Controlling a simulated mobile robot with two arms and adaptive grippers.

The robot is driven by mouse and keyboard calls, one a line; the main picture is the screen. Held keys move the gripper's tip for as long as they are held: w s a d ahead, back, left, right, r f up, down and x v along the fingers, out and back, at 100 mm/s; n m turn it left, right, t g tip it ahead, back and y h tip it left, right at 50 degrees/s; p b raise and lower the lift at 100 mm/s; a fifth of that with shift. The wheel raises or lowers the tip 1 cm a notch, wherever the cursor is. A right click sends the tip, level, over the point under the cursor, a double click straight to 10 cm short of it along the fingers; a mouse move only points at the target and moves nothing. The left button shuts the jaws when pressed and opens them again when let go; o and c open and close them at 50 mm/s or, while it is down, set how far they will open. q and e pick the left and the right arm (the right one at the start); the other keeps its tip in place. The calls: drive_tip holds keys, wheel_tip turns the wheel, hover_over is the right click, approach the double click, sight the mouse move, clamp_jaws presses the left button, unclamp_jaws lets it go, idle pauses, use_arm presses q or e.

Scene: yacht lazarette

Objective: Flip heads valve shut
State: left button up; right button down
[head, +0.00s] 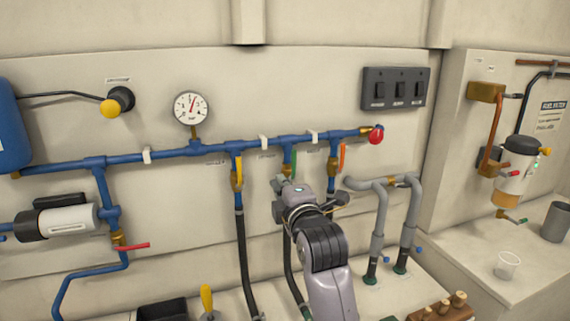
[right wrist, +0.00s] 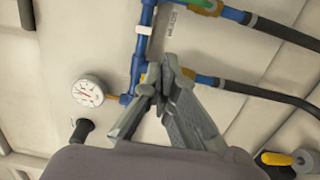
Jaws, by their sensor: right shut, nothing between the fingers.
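Three small valves hang under the blue manifold pipe (head: 262,143) in the head view. They have a yellow handle (head: 239,172), a green handle (head: 293,160) and an orange handle (head: 342,157), each lying roughly along its branch pipe. The labels are too small to read, so I cannot tell which is the heads valve. My right gripper (head: 285,183) is shut and empty, in front of the green-handled branch and partly hiding it. In the right wrist view its closed fingers (right wrist: 166,76) appear over the manifold (right wrist: 138,65); the green handle (right wrist: 205,5) is at the top. My left gripper is not in view.
A pressure gauge (head: 191,108) stands above the manifold, with a red knob (head: 376,135) at its right end. Grey pipes (head: 409,220) rise to the right. A switch panel (head: 395,88) is above. Black hoses (head: 242,262) run down from the valves.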

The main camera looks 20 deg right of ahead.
sight(293, 165)
drive_tip(key=shift+w, duration=0.15)
drive_tip(key=w+d+p, duration=0.4)
drive_tip(key=w+p, duration=0.1)
drive_tip(key=w, duration=0.5)
drive_tip(key=shift+w, duration=0.3)
